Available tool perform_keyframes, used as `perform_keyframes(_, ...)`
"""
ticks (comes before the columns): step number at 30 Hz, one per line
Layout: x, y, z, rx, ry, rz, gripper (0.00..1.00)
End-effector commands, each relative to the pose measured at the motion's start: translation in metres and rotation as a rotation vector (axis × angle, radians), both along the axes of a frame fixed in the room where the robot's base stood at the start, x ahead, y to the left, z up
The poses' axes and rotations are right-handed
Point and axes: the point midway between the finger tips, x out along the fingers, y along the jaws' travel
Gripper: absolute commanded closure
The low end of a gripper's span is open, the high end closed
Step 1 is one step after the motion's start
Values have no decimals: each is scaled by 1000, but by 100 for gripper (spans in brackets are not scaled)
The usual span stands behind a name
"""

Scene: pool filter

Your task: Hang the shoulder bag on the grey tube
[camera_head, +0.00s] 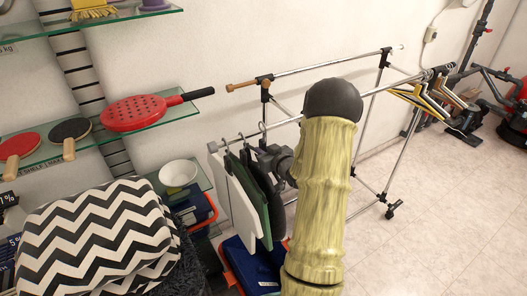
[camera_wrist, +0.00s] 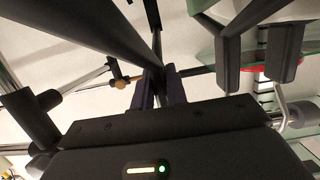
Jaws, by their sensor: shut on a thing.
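A clothes rack stands at the middle of the head view. Its lower grey tube (camera_head: 237,138) carries hanging flat bags: a white one (camera_head: 237,190), a green one (camera_head: 252,205) and a black one (camera_head: 263,180). I cannot tell which is the shoulder bag. My gripper (camera_head: 272,160), largely hidden by my forearm, is beside the black bag, just under the tube. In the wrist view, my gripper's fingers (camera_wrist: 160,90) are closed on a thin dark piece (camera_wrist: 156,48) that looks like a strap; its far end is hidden.
The rack's upper rail ends in a wooden tip (camera_head: 240,86). Yellow and black hangers (camera_head: 418,98) hang at its right. Glass shelves with a red paddle (camera_head: 140,112) and a white bowl (camera_head: 178,173) line the left wall. A zigzag-patterned item (camera_head: 98,235) is front left.

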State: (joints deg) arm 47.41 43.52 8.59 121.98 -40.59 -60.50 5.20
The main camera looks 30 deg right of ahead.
Motion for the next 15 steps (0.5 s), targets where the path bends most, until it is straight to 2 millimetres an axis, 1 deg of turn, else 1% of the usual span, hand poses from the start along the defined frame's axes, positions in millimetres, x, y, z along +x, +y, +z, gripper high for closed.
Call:
perform_keyframes(9, 4, 0, -7, -1, -3, 0, 100)
perform_keyframes(15, 5, 0, -8, -1, -3, 0, 100)
